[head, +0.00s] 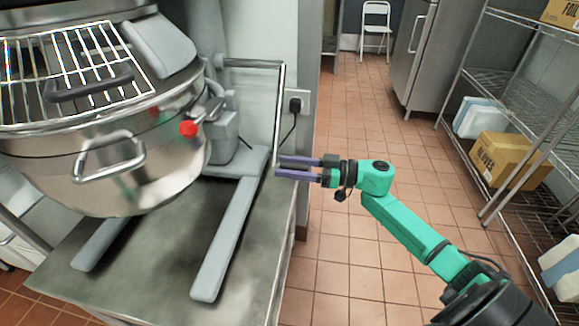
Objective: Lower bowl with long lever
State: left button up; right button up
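The steel mixer bowl (90,165) has a curved handle on its front and a wire guard over its top. It hangs above the grey base legs of the mixer. The long lever (279,110) is a bent metal rod. It runs right from the mixer's side, then turns down. My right gripper (279,167) has purple fingers that point left, with a gap between them. Its fingertips are at the lower end of the lever. I cannot tell whether they touch it or whether the rod lies between them. My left gripper is not in view.
The mixer stands on a metal table (160,255). A wall outlet (295,105) with a plugged cord is behind the lever. Wire shelving (500,110) with a cardboard box (500,158) stands at the right. A white chair (375,28) is at the back. The tiled floor between is clear.

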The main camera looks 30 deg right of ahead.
grip_shut()
dwell(1.2)
